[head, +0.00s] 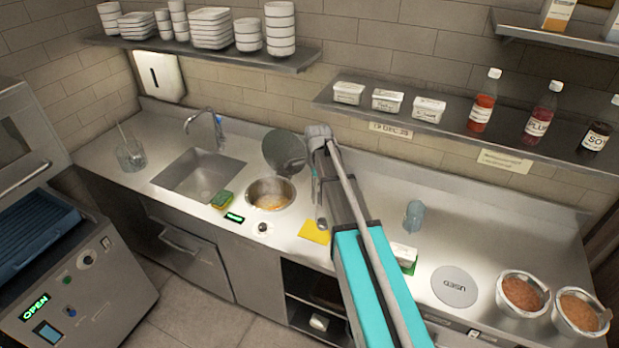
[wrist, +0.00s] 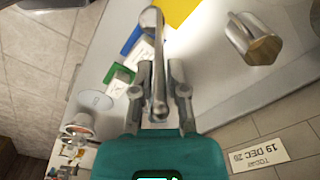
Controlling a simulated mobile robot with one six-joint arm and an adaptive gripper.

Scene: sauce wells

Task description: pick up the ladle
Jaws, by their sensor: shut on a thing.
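In the wrist view, my gripper (wrist: 160,70) is shut on the ladle (wrist: 155,45), a grey metal piece running between the two fingers. Its rounded upper end lies beyond the fingertips, close to a yellow patch. I cannot tell whether the ladle touches anything below. In the head view, my own arm covers the gripper and the ladle, so neither shows clearly there.
A round sauce well (head: 269,195) with brown contents sits left of my arm, its dark lid (head: 284,152) raised behind. A yellow cloth (head: 314,232) lies nearby. Two sauce tubs (head: 523,293) (head: 580,312) stand at right. The bottle shelf (head: 445,127) overhangs the counter.

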